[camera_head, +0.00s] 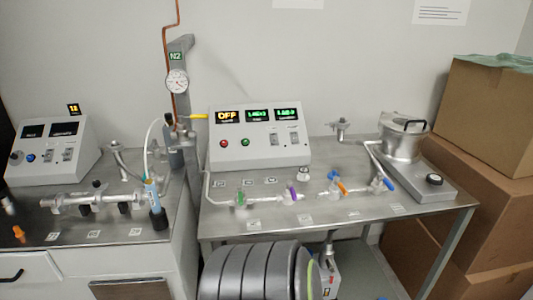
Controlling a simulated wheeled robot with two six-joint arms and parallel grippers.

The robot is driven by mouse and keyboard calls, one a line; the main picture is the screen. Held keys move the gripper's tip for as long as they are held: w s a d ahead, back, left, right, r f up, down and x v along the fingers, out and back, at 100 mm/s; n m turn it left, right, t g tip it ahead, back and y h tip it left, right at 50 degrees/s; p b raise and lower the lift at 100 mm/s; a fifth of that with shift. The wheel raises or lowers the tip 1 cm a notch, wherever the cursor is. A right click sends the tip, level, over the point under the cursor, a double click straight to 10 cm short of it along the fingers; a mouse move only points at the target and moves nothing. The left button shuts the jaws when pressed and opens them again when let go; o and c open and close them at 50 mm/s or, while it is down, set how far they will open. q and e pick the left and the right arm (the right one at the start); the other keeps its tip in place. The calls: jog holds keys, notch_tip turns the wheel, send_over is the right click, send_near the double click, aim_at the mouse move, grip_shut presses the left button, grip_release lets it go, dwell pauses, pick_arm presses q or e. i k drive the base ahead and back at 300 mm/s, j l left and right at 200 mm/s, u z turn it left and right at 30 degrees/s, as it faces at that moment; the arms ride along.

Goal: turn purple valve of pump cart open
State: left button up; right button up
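The handle is small here and looks roughly crosswise to the line, tilted a little. A green valve handle (240,197) is to its left. An orange handle (341,187) and two blue ones (389,183) are to its right. The control box (258,150) stands behind the line, with an orange OFF display (228,116) and green number displays. Neither of my grippers is in view.
A metal pot (402,140) stands at the cart's right end, with brown boxes (490,115) beyond. A left bench carries another control box (50,150) and a metal manifold (85,201). The N2 post (180,58) rises between them. A grey ribbed cylinder (255,272) is low in front.

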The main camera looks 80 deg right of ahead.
aim_at(289, 184)
jog(key=z, duration=2.55)
